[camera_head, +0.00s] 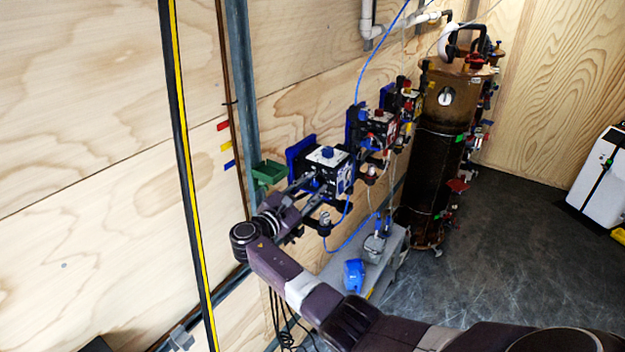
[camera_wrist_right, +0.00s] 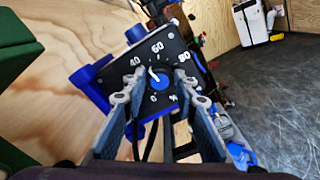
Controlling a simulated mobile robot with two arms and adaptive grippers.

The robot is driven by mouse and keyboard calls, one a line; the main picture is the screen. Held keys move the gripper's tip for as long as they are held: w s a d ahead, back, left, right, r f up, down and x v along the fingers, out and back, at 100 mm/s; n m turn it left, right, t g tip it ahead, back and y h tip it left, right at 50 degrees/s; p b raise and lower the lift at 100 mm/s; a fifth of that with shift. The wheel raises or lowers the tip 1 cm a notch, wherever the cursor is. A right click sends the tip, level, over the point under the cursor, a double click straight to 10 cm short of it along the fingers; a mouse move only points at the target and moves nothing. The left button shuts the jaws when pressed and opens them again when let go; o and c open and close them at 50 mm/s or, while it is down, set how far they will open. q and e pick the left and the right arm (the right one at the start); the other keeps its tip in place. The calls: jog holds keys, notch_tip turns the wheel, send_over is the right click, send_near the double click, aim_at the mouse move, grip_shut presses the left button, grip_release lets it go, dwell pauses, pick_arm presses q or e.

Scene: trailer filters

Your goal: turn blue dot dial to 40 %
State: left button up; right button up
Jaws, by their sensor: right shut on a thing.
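The blue dot dial (camera_wrist_right: 158,82) is a dark round knob with a blue centre on a black panel (camera_wrist_right: 178,48) with white numbers. Its white pointer mark points up and left, between 40 and 60. The 0, 40, 60, 80 and % marks show; the 20 is hidden behind a finger. My right gripper (camera_wrist_right: 160,86) is shut on the dial, with one finger on each side of it. In the head view, my right gripper (camera_head: 311,183) reaches the near left face of the black box (camera_head: 338,170); the dial itself is hidden there. My left gripper is not in view.
A green holder (camera_head: 268,172) is on the wall just left of my right gripper. Blue hoses and a grey bench (camera_head: 335,272) with a blue object (camera_head: 354,274) are below. More valve boxes and a brown tank (camera_head: 435,180) stand beyond.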

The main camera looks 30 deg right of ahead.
jog(key=shift+n+p, duration=0.9)
jog(key=shift+n, duration=0.6)
jog(key=shift+f, duration=0.1)
jog(key=o, duration=1.2)
jog(key=shift+c, duration=0.2)
jog(key=shift+a, duration=0.1)
jog(key=v, duration=1.2)
jog(key=shift+w, duration=0.1)
